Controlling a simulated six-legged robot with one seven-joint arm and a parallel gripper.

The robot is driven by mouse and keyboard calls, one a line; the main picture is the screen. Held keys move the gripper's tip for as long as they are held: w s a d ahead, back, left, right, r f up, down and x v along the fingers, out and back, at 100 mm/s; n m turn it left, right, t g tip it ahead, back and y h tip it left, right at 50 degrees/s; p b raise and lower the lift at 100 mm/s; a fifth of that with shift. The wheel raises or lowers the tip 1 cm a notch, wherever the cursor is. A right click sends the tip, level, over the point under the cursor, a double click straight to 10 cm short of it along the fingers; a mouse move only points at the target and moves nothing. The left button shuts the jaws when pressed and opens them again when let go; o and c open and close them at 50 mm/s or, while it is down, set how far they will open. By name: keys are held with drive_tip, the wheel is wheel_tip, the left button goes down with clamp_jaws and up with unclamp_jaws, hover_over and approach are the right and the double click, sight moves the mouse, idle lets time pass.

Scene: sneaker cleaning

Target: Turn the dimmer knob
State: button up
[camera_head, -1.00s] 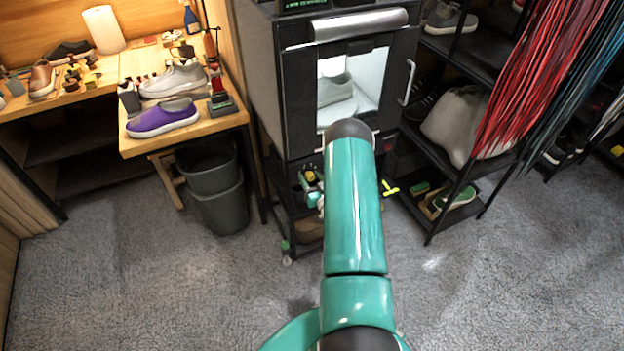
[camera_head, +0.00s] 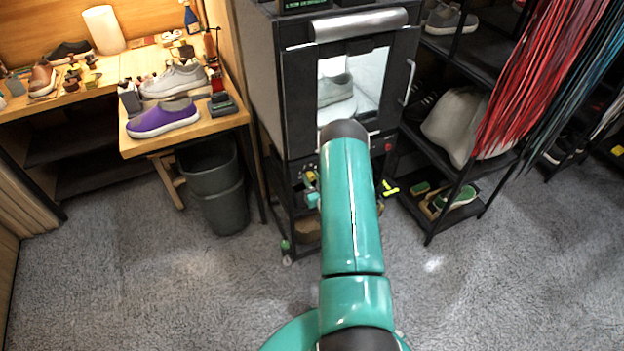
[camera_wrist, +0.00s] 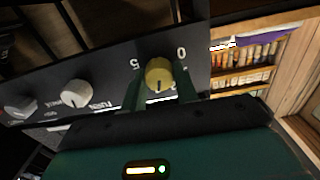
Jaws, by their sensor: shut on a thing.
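A round yellow knob (camera_wrist: 159,73) with a dark pointer line sits on a black control panel (camera_wrist: 118,70) in the wrist view. The digits 0 and 5 are printed around it, appearing upside down. My gripper (camera_wrist: 161,88) has one green finger on each side of the knob and is shut on it. In the head view my teal arm reaches toward the dark cabinet (camera_head: 295,95) with the lit window.
Two pale knobs, one white (camera_wrist: 76,93) and one grey (camera_wrist: 20,107), stand farther left on the panel. In the head view a wooden bench (camera_head: 225,120) with shoes is left, above a grey bin (camera_head: 222,205). A black shoe rack (camera_head: 430,225) stands right. The carpet in front is clear.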

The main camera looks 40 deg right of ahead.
drive_tip(key=n, duration=0.4)
drive_tip(key=shift+a, duration=0.1)
drive_tip(key=shift+f+n, duration=0.1)
drive_tip(key=shift+n, duration=1.7)
drive_tip(key=o, duration=1)
drive_tip(key=shift+s, duration=0.1)
drive_tip(key=v, duration=1.3)
drive_tip(key=shift+s+a, duration=0.1)
drive_tip(key=shift+s, duration=0.2)
